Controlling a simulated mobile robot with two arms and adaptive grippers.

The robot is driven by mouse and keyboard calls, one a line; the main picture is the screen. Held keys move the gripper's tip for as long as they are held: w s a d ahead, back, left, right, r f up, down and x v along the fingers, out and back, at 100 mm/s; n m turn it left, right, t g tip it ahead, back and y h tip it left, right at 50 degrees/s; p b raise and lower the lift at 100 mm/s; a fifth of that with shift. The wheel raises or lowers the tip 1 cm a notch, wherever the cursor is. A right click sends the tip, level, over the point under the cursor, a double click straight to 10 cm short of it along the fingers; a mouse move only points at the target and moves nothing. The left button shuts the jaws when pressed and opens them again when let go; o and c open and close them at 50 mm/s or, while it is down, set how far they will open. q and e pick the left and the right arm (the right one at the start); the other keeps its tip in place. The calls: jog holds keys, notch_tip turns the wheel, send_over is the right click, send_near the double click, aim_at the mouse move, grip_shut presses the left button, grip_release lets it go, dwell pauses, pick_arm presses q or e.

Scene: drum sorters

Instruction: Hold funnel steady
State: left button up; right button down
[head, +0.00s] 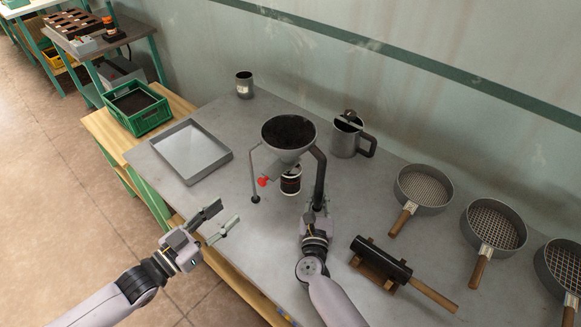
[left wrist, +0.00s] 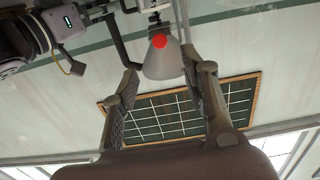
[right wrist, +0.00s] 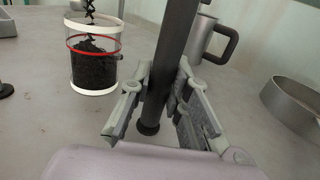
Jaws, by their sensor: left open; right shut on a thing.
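The funnel (head: 288,136) is a grey cone filled with dark material, upright on a stand with dark legs on the grey table. A red knob (head: 263,181) sits at its outlet, and a jar (head: 291,181) stands below it. My right gripper (head: 318,208) is shut on a dark stand leg (right wrist: 172,60), close up in the right wrist view. My left gripper (head: 221,222) is open and empty, apart from the funnel, in front of the table's near edge. In the left wrist view the funnel cone (left wrist: 166,62) and red knob (left wrist: 159,41) show beyond its open fingers.
A shallow grey tray (head: 223,160) lies left of the funnel. A metal jug (head: 343,139) and a small can (head: 244,85) stand behind. Several sieves (head: 419,207) and a dark cylinder with a wooden handle (head: 381,259) lie at right. A green crate (head: 141,121) stands at far left.

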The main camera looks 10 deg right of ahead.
pick_arm(q)
jog(key=shift+c, duration=0.5)
jog(key=shift+c, duration=0.6)
jog(key=shift+s+m, duration=0.3)
jog(key=shift+m, duration=0.8)
jog(key=shift+c, duration=1.4)
jog(key=m, duration=0.4)
jog(key=s+m, duration=0.1)
jog(key=shift+a+m, duration=0.35)
jog(key=shift+m, duration=0.05)
jog(key=c, duration=0.4)
jog(key=m, duration=0.2)
jog(key=s+m, duration=0.1)
jog(key=m, duration=0.1)
jog(key=shift+a+t, duration=0.3)
jog(key=shift+t, duration=0.1)
grip_shut()
jog(key=m, duration=0.5)
send_near(260, 183)
jog(key=x, duration=0.7)
jog(key=shift+d+r, duration=0.1)
